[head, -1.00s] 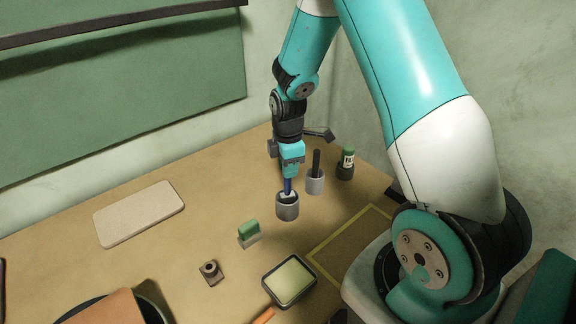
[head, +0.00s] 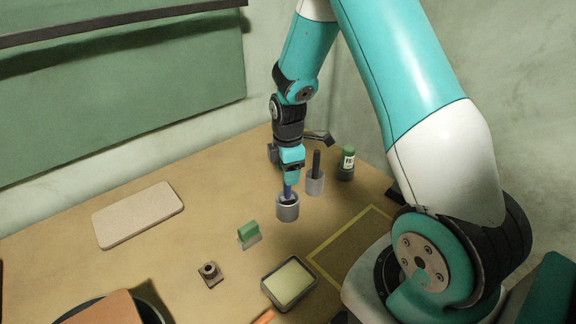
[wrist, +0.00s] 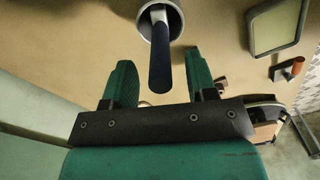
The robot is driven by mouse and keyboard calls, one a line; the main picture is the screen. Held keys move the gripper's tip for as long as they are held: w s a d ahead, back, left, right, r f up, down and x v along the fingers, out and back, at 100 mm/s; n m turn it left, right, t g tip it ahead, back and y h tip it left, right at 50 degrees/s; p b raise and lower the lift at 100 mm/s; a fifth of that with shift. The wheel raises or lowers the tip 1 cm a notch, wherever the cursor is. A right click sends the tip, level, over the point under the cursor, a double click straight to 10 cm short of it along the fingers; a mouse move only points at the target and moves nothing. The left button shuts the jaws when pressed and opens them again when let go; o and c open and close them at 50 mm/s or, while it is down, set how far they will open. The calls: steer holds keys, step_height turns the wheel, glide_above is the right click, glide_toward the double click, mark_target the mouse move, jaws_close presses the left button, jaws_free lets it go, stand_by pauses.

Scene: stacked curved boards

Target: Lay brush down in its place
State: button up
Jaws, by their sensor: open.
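A brush with a dark blue handle (head: 287,190) stands in a grey cup (head: 288,211) on the table; its lower end is hidden inside the cup. The handle (wrist: 160,62) and cup rim (wrist: 145,28) also show in the wrist view. My gripper (head: 291,178) is over the cup, pointing down. In the wrist view my gripper (wrist: 158,68) is open, with the handle's end between its two green fingers and a visible gap on each side.
A second grey cup (head: 315,185) with a dark handle stands close on the right, with a green-capped jar (head: 347,163) beyond. A green block (head: 248,232), a tray (head: 289,284) and a yellow-outlined area (head: 350,245) lie nearer. A pale board (head: 138,215) is at left.

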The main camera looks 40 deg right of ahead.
step_height(320, 180, up, 17)
steer(key=b, duration=0.2)
steer(key=shift+r+b, duration=0.2)
steer(key=shift+b, duration=0.1)
steer(key=s+a+r+m+y, duration=0.2)
steer(key=s+a+m+y, duration=0.2)
steer(key=s+a, duration=1.8)
steer(key=m, duration=0.3)
steer(key=shift+a, duration=0.3)
